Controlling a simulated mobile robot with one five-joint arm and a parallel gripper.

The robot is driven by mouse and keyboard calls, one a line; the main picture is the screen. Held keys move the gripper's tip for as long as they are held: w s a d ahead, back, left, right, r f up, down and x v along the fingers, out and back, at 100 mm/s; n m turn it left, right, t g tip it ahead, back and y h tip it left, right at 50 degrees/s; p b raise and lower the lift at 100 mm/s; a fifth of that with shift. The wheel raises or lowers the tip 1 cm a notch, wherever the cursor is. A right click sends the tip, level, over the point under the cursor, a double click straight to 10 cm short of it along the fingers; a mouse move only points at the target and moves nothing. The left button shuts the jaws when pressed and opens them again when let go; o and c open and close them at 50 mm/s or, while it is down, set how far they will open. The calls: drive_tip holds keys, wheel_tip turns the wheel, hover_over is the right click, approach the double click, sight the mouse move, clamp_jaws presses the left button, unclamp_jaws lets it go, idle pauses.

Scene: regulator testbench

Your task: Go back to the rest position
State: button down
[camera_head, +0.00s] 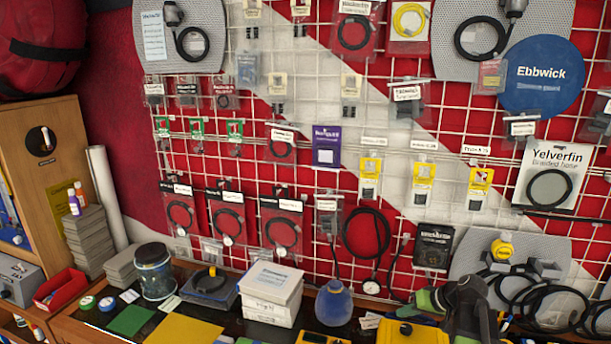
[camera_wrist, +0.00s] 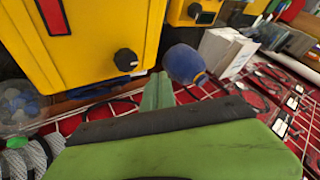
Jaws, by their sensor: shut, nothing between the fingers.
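My gripper (camera_wrist: 160,78) shows in the wrist view as green fingers, closed together with nothing between them. Its wide green body with a dark edge fills the bottom of that view. In the camera_head view, my green and black gripper (camera_head: 428,302) is at the lower right, in front of the hanging wall. A blue round object (camera_wrist: 186,63) shows just right of the fingertips in the wrist view; I cannot tell whether they touch. The blue rounded bottle (camera_head: 333,303) stands on the bench, left of my gripper in the camera_head view.
A yellow box with a black knob (camera_wrist: 100,40) is close to the fingers. Yellow equipment (camera_head: 405,333) is below my gripper. White boxes (camera_head: 270,294) and a jar (camera_head: 154,270) stand on the bench. Black hoses (camera_head: 545,300) crowd the right. Packets hang on the grid wall.

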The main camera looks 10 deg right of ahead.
drive_tip(key=s+a+f+n+g, duration=0.1)
drive_tip(key=a+f, duration=0.1)
drive_tip(key=a, duration=0.4)
drive_tip(key=a+f+n+g+b, duration=0.1)
drive_tip(key=a+f, duration=0.1)
drive_tip(key=a, duration=0.5)
drive_tip(key=s+a+f+n+g+b, duration=0.1)
drive_tip(key=a+f, duration=0.1)
drive_tip(key=a, duration=0.5)
drive_tip(key=shift+s+a+f+g+h, duration=0.1)
drive_tip(key=shift+s+f+g+h, duration=0.2)
drive_tip(key=shift+s+f, duration=0.05)
drive_tip(key=s+a+f+g+h+b, duration=0.2)
drive_tip(key=s+a+f, duration=0.1)
drive_tip(key=s+a, duration=0.2)
drive_tip(key=s+d+h, duration=0.1)
drive_tip(key=s+d+m, duration=0.1)
drive_tip(key=d, duration=0.1)
drive_tip(key=d+m+h, duration=0.1)
drive_tip(key=d, duration=0.1)
drive_tip(key=shift+s+g+h+p, duration=0.3)
drive_tip(key=shift+s+p, duration=0.1)
drive_tip(key=c, duration=2.2)
unclamp_jaws()
